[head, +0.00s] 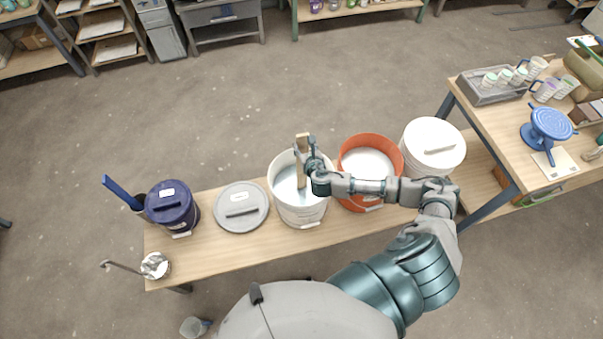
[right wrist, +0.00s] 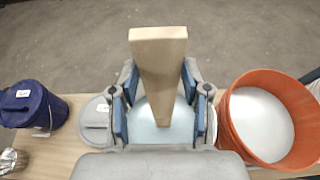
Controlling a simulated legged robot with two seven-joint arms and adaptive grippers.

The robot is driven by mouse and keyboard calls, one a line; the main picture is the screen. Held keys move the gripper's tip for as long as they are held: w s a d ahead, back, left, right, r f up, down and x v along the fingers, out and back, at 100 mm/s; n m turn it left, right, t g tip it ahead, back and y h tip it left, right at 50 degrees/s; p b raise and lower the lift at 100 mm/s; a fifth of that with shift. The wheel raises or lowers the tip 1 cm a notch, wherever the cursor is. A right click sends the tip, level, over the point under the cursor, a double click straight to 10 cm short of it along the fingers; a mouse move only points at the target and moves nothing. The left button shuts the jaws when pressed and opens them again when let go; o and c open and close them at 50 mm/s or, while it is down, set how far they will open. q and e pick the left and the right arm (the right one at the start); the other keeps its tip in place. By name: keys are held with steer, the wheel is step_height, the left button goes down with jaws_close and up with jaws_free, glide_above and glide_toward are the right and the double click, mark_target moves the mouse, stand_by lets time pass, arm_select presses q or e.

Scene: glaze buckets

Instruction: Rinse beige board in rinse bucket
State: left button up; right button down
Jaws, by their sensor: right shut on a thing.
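The beige board (head: 301,171) stands roughly upright over the white open bucket (head: 301,208), which holds pale liquid. Its lower end reaches into the bucket; whether it is in the liquid I cannot tell. My right gripper (head: 309,164) is shut on the board above the bucket's rim. In the right wrist view the board (right wrist: 160,70) rises between the two blue-padded fingers of the right gripper (right wrist: 156,115). The orange bucket (head: 371,143) with whitish liquid stands just right of the white one, and also shows in the right wrist view (right wrist: 235,135). My left gripper is not in view.
A grey lid (head: 241,207), a dark blue lidded bucket (head: 172,206) and a metal cup (head: 155,266) stand left on the wooden bench (head: 222,256). A white lidded bucket (head: 432,147) stands at the right end. A side table (head: 503,121) holds mugs and a blue turntable (head: 550,124).

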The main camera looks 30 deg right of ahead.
step_height(320, 180, up, 15)
stand_by(0.9)
stand_by(0.7)
